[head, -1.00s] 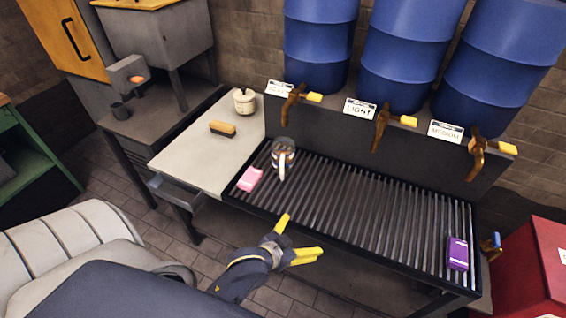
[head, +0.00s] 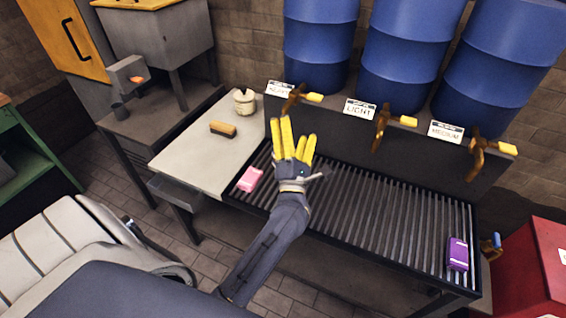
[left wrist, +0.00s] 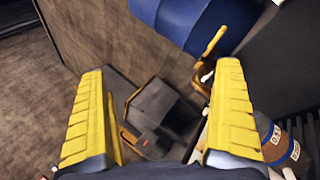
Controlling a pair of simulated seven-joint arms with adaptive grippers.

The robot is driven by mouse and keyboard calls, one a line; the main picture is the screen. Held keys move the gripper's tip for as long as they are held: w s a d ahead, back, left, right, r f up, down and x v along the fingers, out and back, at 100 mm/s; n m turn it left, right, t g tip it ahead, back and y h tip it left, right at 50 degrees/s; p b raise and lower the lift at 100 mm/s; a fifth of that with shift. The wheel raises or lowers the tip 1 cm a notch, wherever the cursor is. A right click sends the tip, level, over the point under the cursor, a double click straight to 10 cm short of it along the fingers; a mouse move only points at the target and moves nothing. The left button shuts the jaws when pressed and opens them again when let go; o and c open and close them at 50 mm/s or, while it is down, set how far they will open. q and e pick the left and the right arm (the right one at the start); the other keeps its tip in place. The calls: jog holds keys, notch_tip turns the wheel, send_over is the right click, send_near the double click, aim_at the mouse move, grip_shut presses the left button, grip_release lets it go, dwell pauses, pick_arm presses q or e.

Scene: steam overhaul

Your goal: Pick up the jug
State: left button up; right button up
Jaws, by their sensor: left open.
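The jug (left wrist: 281,142) shows in the left wrist view at the lower right, brownish with white measure marks, partly cut off by the picture edge and the gripper. It lies outside the right-hand finger, not between the fingers. In the head view my left gripper (head: 296,133) and hand cover the spot on the slatted grate where the jug stood. The left gripper is open, its yellow fingers pointing toward the back wall; in the left wrist view (left wrist: 160,85) nothing is held between them. My right gripper is not in view.
A pink packet (head: 249,179) and a purple packet (head: 457,253) lie on the grate (head: 385,210). Brass taps (head: 380,128) stick out at the back below blue barrels (head: 406,60). A brush (head: 223,129) and white pot (head: 244,102) stand on the left counter.

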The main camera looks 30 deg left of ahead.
pick_arm(q)
jog(key=w+a+f+n+g, duration=0.4)
jog(key=f+n, duration=0.3)
jog(key=f, duration=0.2)
jog(key=w+a+f+n+g+h, duration=0.1)
jog(key=w+a+f+n+g, duration=0.4)
jog(key=f, duration=0.5)
jog(key=shift+w+a+n+g, duration=0.2)
jog(key=shift+w+n+g, duration=0.05)
jog(key=shift+n+g, duration=1.2)
jog(key=shift+t, duration=0.25)
jog(key=shift+c, duration=0.6)
jog(key=c, duration=1.5)
jog(key=shift+r, duration=0.1)
jog(key=shift+c, duration=0.5)
